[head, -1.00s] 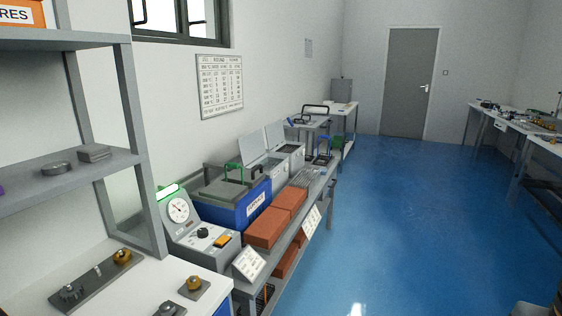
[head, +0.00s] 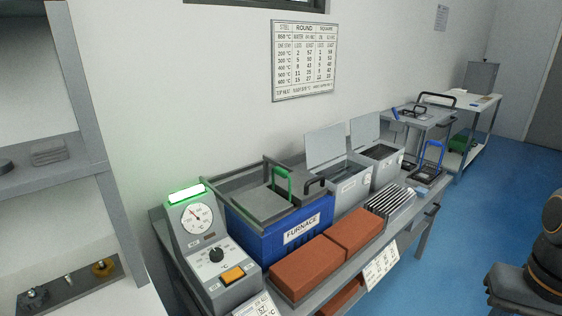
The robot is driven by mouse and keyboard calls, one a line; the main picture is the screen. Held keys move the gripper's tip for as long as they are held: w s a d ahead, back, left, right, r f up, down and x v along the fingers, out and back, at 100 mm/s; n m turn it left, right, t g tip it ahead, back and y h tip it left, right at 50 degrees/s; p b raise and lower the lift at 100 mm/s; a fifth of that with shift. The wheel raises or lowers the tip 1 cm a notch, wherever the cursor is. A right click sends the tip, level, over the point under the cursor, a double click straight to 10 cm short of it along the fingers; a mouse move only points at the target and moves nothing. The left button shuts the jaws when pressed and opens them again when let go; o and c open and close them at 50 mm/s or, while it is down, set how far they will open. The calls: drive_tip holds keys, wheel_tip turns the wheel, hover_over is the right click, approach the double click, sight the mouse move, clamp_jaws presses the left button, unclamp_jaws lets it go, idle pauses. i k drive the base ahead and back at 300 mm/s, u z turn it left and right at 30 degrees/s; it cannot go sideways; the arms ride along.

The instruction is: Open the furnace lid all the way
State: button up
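The furnace (head: 285,240) is a blue box labelled "FURNACE" on a long bench in the middle of the head view. Its grey lid (head: 257,203) lies flat and shut on top. A green handle (head: 283,184) stands up at the lid, and a black handle (head: 315,184) shows at the furnace's right side. My gripper is out of view. Only dark arm links of mine (head: 545,250) show at the right edge, well apart from the furnace.
A control panel with a dial (head: 197,217) stands left of the furnace. Orange-brown bricks (head: 308,267) lie in front of it. Two grey tanks with raised lids (head: 325,146) stand to its right. Shelving (head: 85,110) is at the left. Blue floor (head: 455,230) is clear at the right.

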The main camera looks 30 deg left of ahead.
sight(263, 206)
drive_tip(key=u, duration=0.6)
drive_tip(key=i, duration=1.5)
drive_tip(key=u, duration=0.5)
